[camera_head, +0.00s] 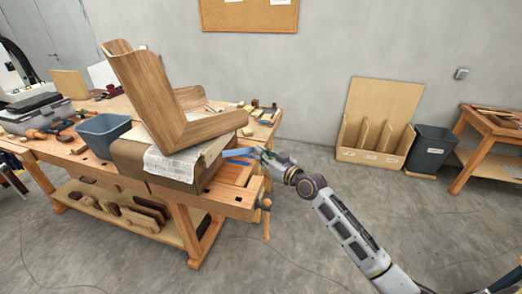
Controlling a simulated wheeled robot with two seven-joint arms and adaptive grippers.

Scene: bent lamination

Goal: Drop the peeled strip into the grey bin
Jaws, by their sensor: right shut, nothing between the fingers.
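My right gripper (266,155) is at the right end of the workbench, beside the bent wooden lamination (150,88). It is shut, with nothing seen held between its fingers. A blue strip (238,153) shows just left of the fingertips, by the edge of the newspaper under the lamination; I cannot tell whether it touches the gripper. A blue-grey open bin (103,137) stands on the bench, left of the lamination. A dark grey bin (432,148) stands on the floor at the right, far from the gripper. My left gripper is not in view.
The lamination rests on a brown block (128,153) with newspaper (170,165). Tools and a grey case (35,115) crowd the bench's left side. A plywood rack (378,125) stands by the wall, left of the floor bin. The floor between bench and rack is mostly clear.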

